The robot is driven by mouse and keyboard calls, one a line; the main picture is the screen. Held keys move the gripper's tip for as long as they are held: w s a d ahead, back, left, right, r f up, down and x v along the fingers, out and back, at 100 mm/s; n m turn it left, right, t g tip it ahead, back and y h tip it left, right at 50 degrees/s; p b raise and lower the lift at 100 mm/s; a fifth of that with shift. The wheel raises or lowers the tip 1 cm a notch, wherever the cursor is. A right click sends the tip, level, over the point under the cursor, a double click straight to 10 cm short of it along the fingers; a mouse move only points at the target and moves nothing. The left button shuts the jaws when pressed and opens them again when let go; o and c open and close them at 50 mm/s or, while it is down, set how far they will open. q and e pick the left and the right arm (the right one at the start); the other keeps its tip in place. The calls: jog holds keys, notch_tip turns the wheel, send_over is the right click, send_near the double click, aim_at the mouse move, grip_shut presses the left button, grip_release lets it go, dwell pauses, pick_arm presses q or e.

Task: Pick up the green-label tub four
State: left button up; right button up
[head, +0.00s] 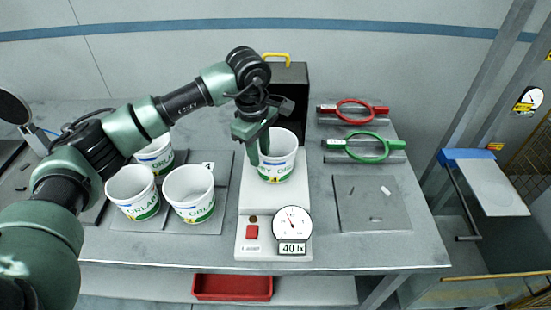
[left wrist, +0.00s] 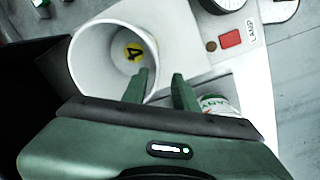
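A white tub (head: 278,157) with a green-and-white label stands upright on the white lamp stand (head: 260,198). In the left wrist view the tub (left wrist: 88,58) shows a yellow disc with a 4 on its inside bottom. My left gripper (head: 259,153) points down at the tub's left rim. In the left wrist view the gripper (left wrist: 161,80) has one finger over the tub's inside and one outside, with the wall between them and a gap showing. My right gripper is not in view.
Three similar tubs (head: 191,192) stand at left, partly behind my arm. A black box (head: 291,84) stands behind the lit tub. A dial (head: 292,222) reading 40 lx is in front.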

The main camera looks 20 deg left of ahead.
aim_at(263, 170)
pick_arm(q)
jog(key=f+p, duration=0.2)
jog(key=f, duration=0.1)
jog(key=f+p, duration=0.1)
jog(key=f, duration=0.1)
jog(key=shift+w+d, duration=0.25)
jog(key=shift+w, duration=0.1)
jog(key=shift+f, duration=0.45)
grip_shut()
